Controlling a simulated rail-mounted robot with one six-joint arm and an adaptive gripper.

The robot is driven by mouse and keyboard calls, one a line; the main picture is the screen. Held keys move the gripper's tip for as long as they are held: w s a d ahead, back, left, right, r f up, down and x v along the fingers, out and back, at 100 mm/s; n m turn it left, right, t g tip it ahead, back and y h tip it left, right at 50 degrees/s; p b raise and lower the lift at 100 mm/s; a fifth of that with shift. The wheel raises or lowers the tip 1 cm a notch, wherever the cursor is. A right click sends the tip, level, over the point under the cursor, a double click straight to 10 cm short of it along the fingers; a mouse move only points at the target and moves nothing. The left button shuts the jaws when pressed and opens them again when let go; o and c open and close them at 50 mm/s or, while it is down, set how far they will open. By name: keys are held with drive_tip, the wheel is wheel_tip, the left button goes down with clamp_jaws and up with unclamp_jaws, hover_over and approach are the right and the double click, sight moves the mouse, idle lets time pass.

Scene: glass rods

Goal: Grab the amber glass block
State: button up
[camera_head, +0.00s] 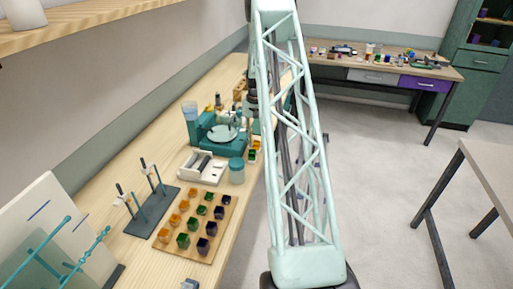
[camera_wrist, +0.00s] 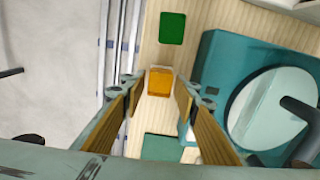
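The amber glass block (camera_wrist: 160,82) is a small orange cube on the light wood table. It shows in the wrist view between the fingertips of my gripper (camera_wrist: 159,90). The gripper is open, with one wood-toned finger on each side of the block and narrow gaps visible. I cannot tell whether the tips are level with the block or above it. A small amber piece (camera_head: 257,144) shows at the table edge beside the link.
A green glass block (camera_wrist: 172,28) lies beyond the amber one. Right of the gripper stands a teal machine with a round pale disc (camera_wrist: 272,108). The table edge is close on the left. A wooden tray of coloured cubes (camera_head: 224,232) sits nearer in the head view.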

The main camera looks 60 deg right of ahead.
drive_tip(key=shift+f, duration=0.65)
drive_tip(key=c, duration=0.7)
drive_tip(key=shift+r, duration=0.1)
wheel_tip(320, 180, up, 18)
idle(0.7)
idle(0.5)
